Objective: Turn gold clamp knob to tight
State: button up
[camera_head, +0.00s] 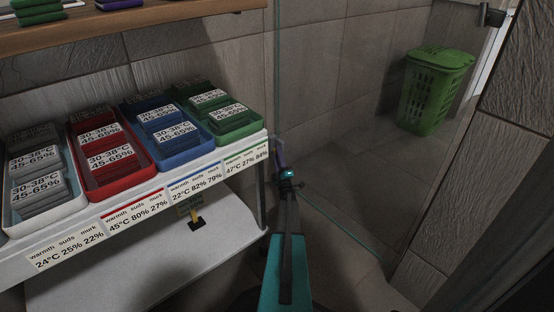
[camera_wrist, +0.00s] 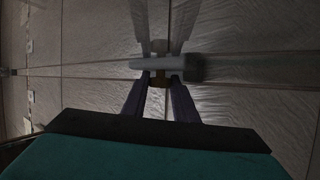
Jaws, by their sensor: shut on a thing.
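My gripper (camera_wrist: 161,84) has two purple fingers, which reach forward in the wrist view. They are shut on a small dark gold knob (camera_wrist: 160,79), with one finger on each side. The knob sits just below a grey horizontal bar (camera_wrist: 158,63). The view is dim, and I cannot read any tight mark or the knob's angle. In the head view my gripper (camera_head: 280,155) is at the glass panel's edge, right of the shelf. The knob is not clearly visible there.
A white shelf (camera_head: 130,207) with trays of labelled blocks stands left. A small yellow and black item (camera_head: 196,223) is below it by a dim card. A glass panel (camera_head: 330,190) stands right of my arm, with a green basket (camera_head: 436,90) seen through it.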

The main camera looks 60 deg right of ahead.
jog(key=shift+f+m+h+b, duration=0.1)
jog(key=shift+m+h+b, duration=0.3)
jog(key=shift+b, duration=0.05)
dwell(0.3)
jog(key=o, duration=1)
jog(key=shift+p+v, duration=1.55)
jog(key=shift+v, duration=2.2)
